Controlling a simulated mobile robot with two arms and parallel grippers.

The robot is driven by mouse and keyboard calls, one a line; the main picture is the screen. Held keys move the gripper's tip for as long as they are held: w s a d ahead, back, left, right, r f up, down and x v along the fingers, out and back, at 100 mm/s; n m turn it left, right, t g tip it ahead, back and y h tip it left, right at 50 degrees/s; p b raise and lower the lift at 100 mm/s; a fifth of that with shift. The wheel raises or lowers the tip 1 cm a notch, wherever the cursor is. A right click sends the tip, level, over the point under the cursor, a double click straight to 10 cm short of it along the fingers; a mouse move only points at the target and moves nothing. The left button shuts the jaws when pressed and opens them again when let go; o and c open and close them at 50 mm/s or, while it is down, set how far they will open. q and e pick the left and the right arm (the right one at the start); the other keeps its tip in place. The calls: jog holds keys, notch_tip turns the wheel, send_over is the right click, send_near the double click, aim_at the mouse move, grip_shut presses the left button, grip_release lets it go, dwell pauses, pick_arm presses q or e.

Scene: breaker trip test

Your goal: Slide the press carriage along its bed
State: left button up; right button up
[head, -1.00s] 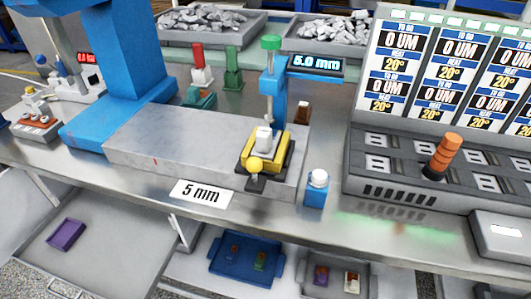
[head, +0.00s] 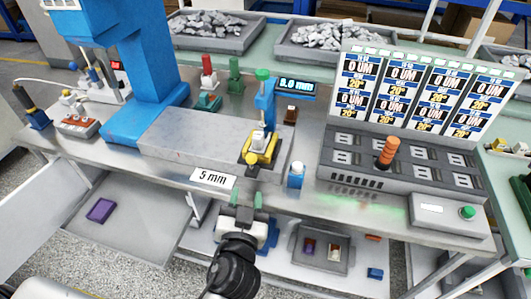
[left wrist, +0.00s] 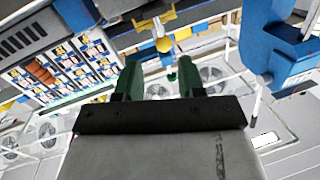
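The press carriage (head: 262,147) is a yellow block with a white piece on top and a yellow ball knob (head: 252,160) at its front. It sits near the right end of the grey bed (head: 190,136), beside a blue gauge post. My left gripper (head: 246,197) has green fingers, is open and empty, and is in front of and below the knob, apart from it. In the left wrist view the open fingers (left wrist: 160,78) point toward the knob (left wrist: 164,45), which shows just beyond the gap between them. My right gripper is not in view.
The large blue press frame (head: 140,70) stands at the left of the bed. A "5 mm" label (head: 213,178) is on the table's front edge. A blue block with a white top (head: 296,174) stands right of the carriage. The grey control console (head: 400,160) is farther right.

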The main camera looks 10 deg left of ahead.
aim_at(250, 162)
pick_arm(q)
jog(key=w+p, duration=0.1)
jog(key=w, duration=0.2)
jog(key=w+a+r+p, duration=0.1)
jog(key=w, duration=0.2)
jog(key=w+p, duration=0.1)
jog(key=w, duration=0.3)
jog(key=shift+a+r, duration=0.3)
jog(key=shift+r, duration=0.1)
jog(key=shift+w+f, duration=0.1)
jog(key=shift+w, duration=0.2)
jog(key=shift+c, duration=0.3)
jog(key=shift+a, duration=0.1)
grip_shut()
